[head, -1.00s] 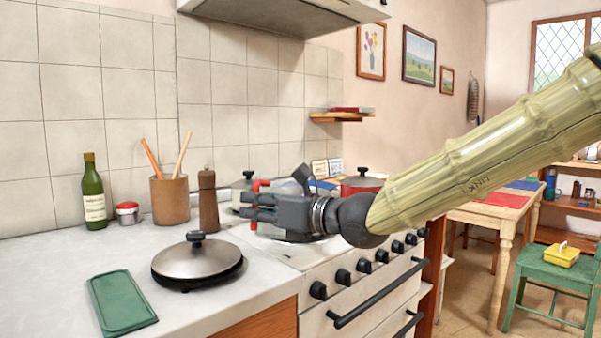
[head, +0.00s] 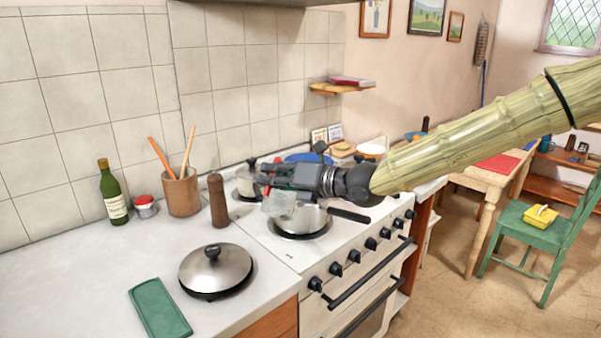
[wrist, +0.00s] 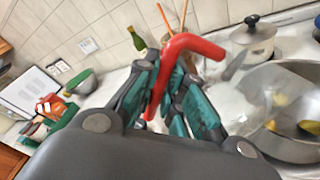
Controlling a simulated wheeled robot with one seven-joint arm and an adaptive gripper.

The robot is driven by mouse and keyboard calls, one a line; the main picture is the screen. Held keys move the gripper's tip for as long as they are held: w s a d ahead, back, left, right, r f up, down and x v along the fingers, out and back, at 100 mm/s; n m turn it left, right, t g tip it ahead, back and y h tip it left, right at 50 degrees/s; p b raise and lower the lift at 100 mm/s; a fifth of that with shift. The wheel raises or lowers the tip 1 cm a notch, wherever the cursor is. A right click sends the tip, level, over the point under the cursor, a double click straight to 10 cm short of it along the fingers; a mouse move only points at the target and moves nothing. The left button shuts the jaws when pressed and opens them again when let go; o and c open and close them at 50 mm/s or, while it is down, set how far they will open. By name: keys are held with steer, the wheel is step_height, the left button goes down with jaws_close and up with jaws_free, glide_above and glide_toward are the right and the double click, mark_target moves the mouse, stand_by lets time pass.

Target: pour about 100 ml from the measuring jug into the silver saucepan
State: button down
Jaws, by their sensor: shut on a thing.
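My gripper (head: 266,178) is shut on the red handle of the measuring jug. The red handle (wrist: 185,50) crosses between my teal-padded fingers in the wrist view. The jug's clear body (head: 279,203) shows just below my fingers, over the left side of the silver saucepan. Its exact tilt and its liquid level cannot be told. The silver saucepan (head: 312,219) sits on the front part of the stove, its black handle pointing right. Its open, shiny inside (wrist: 268,88) fills the right of the wrist view. No stream of liquid is discernible.
A lidded pot (head: 247,184) stands behind on the stove, left of the saucepan. A pepper mill (head: 218,202), a utensil pot (head: 182,195) and a lidded pan (head: 215,268) stand on the counter. A green board (head: 160,308) lies at the front. Bare counter lies left.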

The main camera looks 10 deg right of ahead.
mark_target(279, 162)
steer(key=shift+w+d+r+m+p, duration=0.3)
steer(key=shift+w+r+m+p, duration=0.3)
steer(key=shift+p, duration=1.55)
steer(key=m+p, duration=0.1)
steer(key=p, duration=0.2)
steer(key=shift+w+d+r+g+p, duration=0.25)
steer(key=shift+r+g+p, duration=0.05)
steer(key=shift+r+g, duration=0.1)
steer(key=shift+w+d+r+m+p, duration=0.3)
steer(key=shift+w+r+m+p, duration=0.3)
steer(key=shift+p, duration=1.7)
